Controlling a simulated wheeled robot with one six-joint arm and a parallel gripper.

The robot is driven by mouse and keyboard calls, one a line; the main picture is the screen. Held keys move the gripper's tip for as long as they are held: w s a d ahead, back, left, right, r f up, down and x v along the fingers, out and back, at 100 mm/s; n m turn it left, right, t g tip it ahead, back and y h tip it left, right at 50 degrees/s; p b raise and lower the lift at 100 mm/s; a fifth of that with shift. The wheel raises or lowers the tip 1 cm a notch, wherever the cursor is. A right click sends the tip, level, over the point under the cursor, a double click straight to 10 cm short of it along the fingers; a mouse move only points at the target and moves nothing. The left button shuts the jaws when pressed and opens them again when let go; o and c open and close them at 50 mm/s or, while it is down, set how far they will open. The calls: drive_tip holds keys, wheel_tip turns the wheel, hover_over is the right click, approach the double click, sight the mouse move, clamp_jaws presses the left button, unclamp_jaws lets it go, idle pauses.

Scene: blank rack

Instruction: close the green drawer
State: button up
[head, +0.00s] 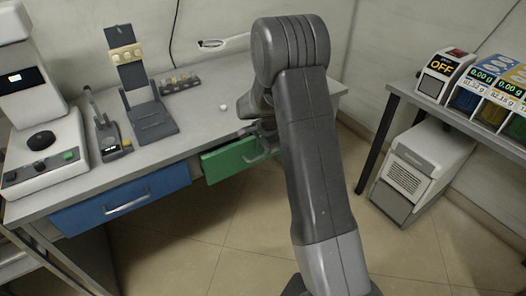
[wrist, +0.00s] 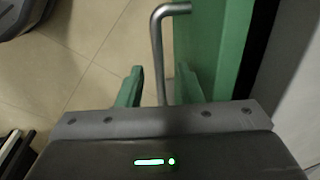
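The green drawer (head: 222,162) is under the table, right of the blue drawer, partly hidden behind my arm in the head view. Its green front (wrist: 205,45) and bent metal handle (wrist: 158,55) fill the upper middle of the wrist view. A dark gap shows beside the front in the wrist view; how far the drawer stands out is hard to tell. My gripper (wrist: 159,87) has its green fingers apart, with the handle's bar between them and floor showing in the gap. In the head view the gripper is mostly hidden by my arm.
A blue drawer (head: 125,202) with a metal handle is at the left. The grey tabletop (head: 205,128) holds a white machine (head: 45,150), a stand and small items. A white unit (head: 425,160) stands by the right table. Tiled floor (head: 245,270) in front is clear.

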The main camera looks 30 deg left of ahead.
wheel_tip(320, 180, up, 13)
drive_tip(key=d, duration=0.2)
drive_tip(key=shift+s+d+p, duration=0.15)
drive_tip(key=shift+s+p, duration=0.2)
drive_tip(key=shift+s, duration=0.1)
